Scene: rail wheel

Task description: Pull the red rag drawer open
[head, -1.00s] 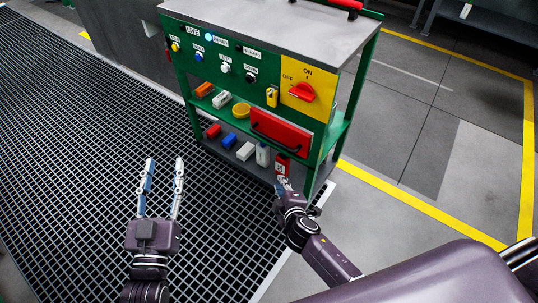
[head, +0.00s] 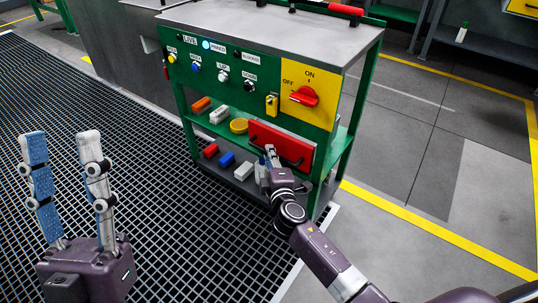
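The red drawer (head: 292,143) sits under the yellow switch panel of the green cart (head: 377,84), with a dark bar handle across its front. It appears shut. My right gripper (head: 270,155) is at the left part of the drawer front, close to the handle; its own arm hides part of it, and I cannot tell whether it touches the handle or whether its fingers are closed. My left gripper (head: 62,150) is raised over the floor grating at the left, its two fingers apart with nothing between them.
The cart's shelves hold an orange block (head: 201,104), a yellow round item (head: 239,126), a red block (head: 210,150) and a blue block (head: 227,160). A red rotary switch (head: 304,96) is above the drawer. Floor grating (head: 150,130) left of the cart is clear.

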